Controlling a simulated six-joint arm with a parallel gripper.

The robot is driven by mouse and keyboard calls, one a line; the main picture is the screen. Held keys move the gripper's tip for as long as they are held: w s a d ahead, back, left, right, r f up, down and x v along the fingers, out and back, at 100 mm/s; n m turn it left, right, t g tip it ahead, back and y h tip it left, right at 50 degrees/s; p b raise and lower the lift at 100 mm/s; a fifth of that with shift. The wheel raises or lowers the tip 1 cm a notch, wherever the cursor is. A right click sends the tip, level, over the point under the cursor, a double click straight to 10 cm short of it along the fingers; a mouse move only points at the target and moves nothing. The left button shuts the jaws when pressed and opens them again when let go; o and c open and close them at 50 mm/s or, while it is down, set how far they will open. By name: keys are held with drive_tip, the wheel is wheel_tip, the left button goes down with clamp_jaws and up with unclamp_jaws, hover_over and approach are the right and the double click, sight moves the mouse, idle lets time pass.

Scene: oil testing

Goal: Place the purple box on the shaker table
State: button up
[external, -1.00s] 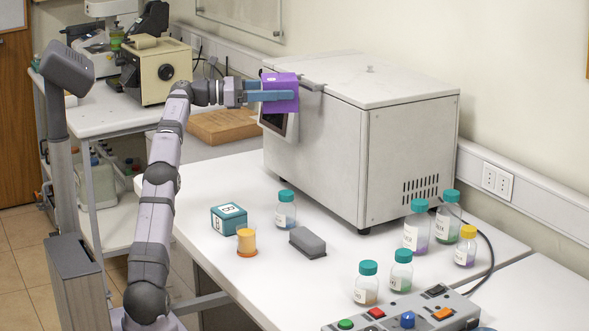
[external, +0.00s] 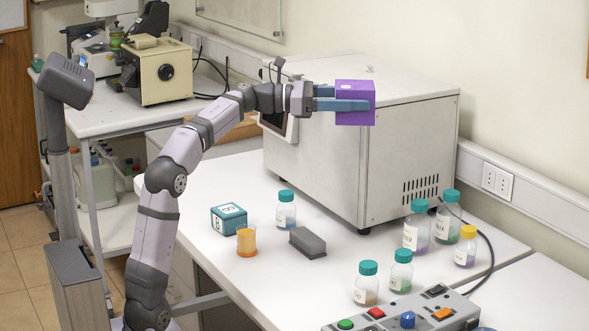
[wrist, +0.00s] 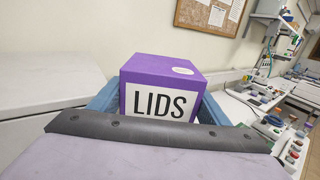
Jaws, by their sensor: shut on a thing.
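The purple box (external: 355,92) is held between the blue fingers of my gripper (external: 345,105), raised in the air in front of the large white machine. In the wrist view the purple box (wrist: 163,88) shows a white label reading "LIDS", with a blue finger on each side of it. The box looks upright. I cannot tell for certain which thing is the shaker table.
The large white cabinet (external: 405,150) stands behind the held box. A teal box (external: 229,219), an orange cup (external: 246,242), a grey block (external: 307,242), several capped bottles (external: 416,230) and a button panel (external: 408,315) are on the white bench (external: 290,285).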

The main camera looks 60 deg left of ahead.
drive_tip(key=w+d+f, duration=0.4)
drive_tip(key=d+f, duration=0.2)
drive_tip(key=f, duration=0.4)
drive_tip(key=shift+s+d+f+n+t+y+p, duration=0.2)
drive_tip(key=shift+d+f+n+y, duration=0.45)
drive_tip(key=shift+f, duration=3.5)
drive_tip(key=shift+s+d+f+n+t+y+p, duration=0.25)
drive_tip(key=shift+d+f, duration=0.65)
drive_tip(key=shift+f, duration=3.2)
drive_tip(key=shift+s+d+f+n+t+y+b, duration=0.1)
drive_tip(key=shift+s+d+f+n+t+y, duration=0.4)
drive_tip(key=shift+f, duration=3.65)
drive_tip(key=shift+w+d+m, duration=0.2)
drive_tip(key=shift+d+m, duration=0.1)
drive_tip(key=shift+f+b, duration=0.3)
drive_tip(key=o, duration=1.2)
drive_tip(key=shift+c, duration=0.2)
drive_tip(key=shift+r, duration=0.2)
